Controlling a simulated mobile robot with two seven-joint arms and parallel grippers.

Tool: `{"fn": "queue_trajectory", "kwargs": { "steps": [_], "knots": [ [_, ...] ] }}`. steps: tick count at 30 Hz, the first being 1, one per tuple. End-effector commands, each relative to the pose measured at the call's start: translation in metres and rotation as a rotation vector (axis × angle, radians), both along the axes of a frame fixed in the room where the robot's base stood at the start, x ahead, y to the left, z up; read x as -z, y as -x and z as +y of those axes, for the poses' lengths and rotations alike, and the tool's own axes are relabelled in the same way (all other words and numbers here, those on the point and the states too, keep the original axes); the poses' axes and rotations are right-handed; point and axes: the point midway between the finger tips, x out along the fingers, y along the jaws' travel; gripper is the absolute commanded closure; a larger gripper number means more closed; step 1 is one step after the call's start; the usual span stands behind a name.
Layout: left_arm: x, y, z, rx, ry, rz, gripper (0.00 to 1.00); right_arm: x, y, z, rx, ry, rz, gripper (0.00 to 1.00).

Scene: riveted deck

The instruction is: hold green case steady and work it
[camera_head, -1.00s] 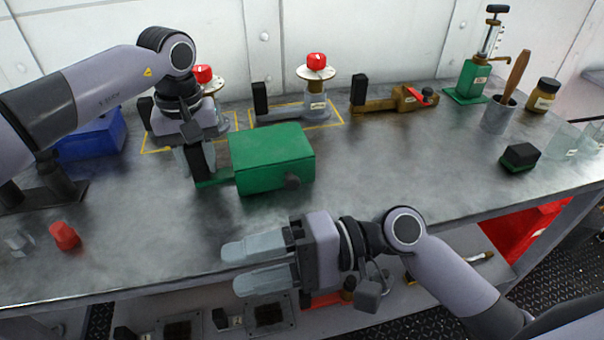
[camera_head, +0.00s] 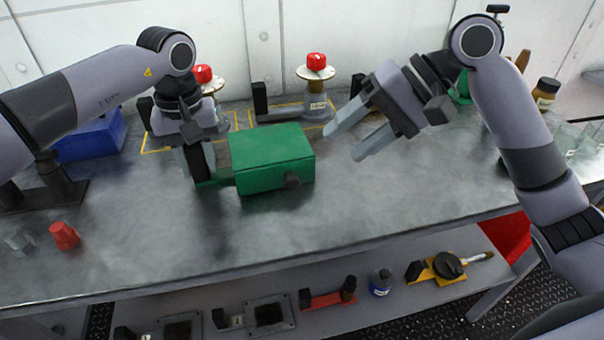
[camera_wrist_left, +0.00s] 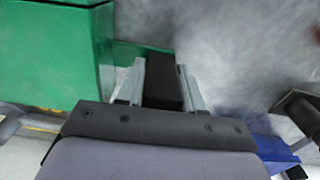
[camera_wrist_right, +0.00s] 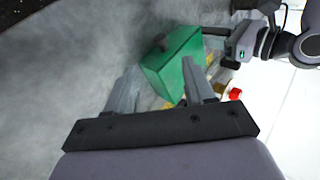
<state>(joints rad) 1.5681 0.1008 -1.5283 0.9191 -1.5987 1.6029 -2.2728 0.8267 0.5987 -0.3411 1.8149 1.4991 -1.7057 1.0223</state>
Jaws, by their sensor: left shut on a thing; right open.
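The green case (camera_head: 270,158) sits on the metal bench, with a dark knob (camera_head: 292,182) on its front right side. A black handle block stands on a green arm at its left. My left gripper (camera_head: 197,170) is shut on that black handle (camera_wrist_left: 163,82); the left wrist view also shows the case wall (camera_wrist_left: 50,55). My right gripper (camera_head: 345,145) is open and empty, in the air to the right of the case, its fingers pointing towards it. In the right wrist view the case (camera_wrist_right: 172,65) and its knob appear beyond the open fingers.
Two red-knobbed fixtures, one clear (camera_head: 316,85), stand behind the case. A blue bin (camera_head: 92,135) is at the left, and a red cap (camera_head: 64,236) lies at front left. Several tools lie on the lower shelf. The bench in front of the case is clear.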

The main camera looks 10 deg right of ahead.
Motion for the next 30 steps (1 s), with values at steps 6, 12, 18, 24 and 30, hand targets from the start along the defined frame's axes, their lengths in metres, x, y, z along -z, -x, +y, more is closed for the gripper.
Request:
{"fn": "queue_trajectory", "kwargs": {
  "steps": [6, 12, 18, 24, 30],
  "knots": [
    [-0.001, 0.0, 0.0, 0.001, 0.001, -0.001, 1.0, 0.031, -0.004, 0.03, -0.006, -0.004, 0.004, 0.47],
    [-0.001, 0.0, 0.0, 0.001, 0.001, -0.001, 1.0, 0.058, -0.01, 0.056, -0.005, -0.005, 0.003, 0.47],
    [-0.001, 0.0, 0.0, 0.001, 0.001, -0.001, 1.0, 0.074, -0.013, 0.071, -0.002, -0.003, 0.002, 0.47],
    [-0.001, 0.0, 0.0, 0.001, 0.001, -0.001, 1.0, 0.079, -0.014, 0.075, -0.003, -0.003, 0.001, 0.47],
    [0.0, 0.0, 0.0, 0.001, 0.001, -0.001, 1.0, 0.079, -0.014, 0.075, -0.004, -0.003, 0.0, 0.53]
  ]
}}
